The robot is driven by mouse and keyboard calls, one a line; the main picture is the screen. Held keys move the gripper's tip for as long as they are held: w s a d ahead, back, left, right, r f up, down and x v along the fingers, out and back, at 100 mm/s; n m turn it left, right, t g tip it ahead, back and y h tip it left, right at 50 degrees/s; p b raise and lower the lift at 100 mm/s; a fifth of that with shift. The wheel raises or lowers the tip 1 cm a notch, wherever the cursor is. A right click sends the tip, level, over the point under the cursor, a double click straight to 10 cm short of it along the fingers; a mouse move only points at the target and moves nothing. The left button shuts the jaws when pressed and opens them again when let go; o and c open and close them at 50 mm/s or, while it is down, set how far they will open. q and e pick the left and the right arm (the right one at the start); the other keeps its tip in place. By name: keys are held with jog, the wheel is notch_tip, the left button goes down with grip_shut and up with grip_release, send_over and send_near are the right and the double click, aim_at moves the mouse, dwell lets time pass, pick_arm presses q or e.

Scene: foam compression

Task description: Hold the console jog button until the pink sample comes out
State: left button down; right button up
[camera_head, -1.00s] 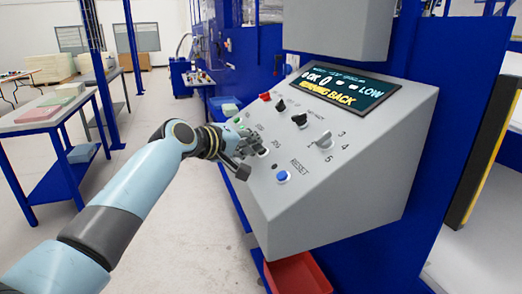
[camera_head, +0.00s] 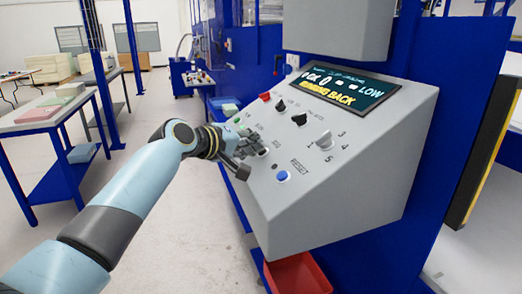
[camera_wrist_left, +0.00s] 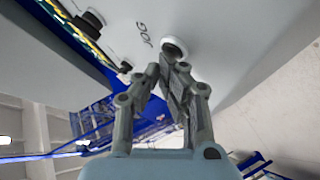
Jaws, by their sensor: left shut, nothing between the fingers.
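The grey sloped console (camera_head: 330,205) stands in front of me. Its screen (camera_head: 345,92) shows yellow text that seems to read "RUNNING BACK", with "LOW" in white. In the left wrist view the pale round jog button (camera_wrist_left: 174,46) sits beside the word "JOG". My left gripper (camera_head: 258,149) is shut and empty, its fingertips at the button; they also show in the wrist view (camera_wrist_left: 172,70). The tips look in contact, but how far the button is pressed cannot be told. No pink sample shows at the machine. My right gripper is not in view.
A blue reset button (camera_head: 282,175), a selector knob (camera_head: 324,141) and black and red switches sit near the gripper. A red bin (camera_head: 298,274) is below the console. A table (camera_head: 30,125) with foam pieces, one pinkish, stands at the left. The floor between is clear.

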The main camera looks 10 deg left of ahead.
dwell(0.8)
pick_arm(q)
jog(key=shift+s+a+r+p, duration=0.25)
jog(key=shift+a+r+p, duration=0.15)
jog(key=shift+r+p, duration=0.35)
jog(key=r+p, duration=0.1)
jog(key=s+a+r+p, duration=0.1)
jog(key=r+p, duration=0.1)
jog(key=a+r+p, duration=0.1)
jog(key=shift+s+a+r+p, duration=0.1)
jog(key=shift+s+r+p, duration=0.05)
jog(key=shift+s+p, duration=0.15)
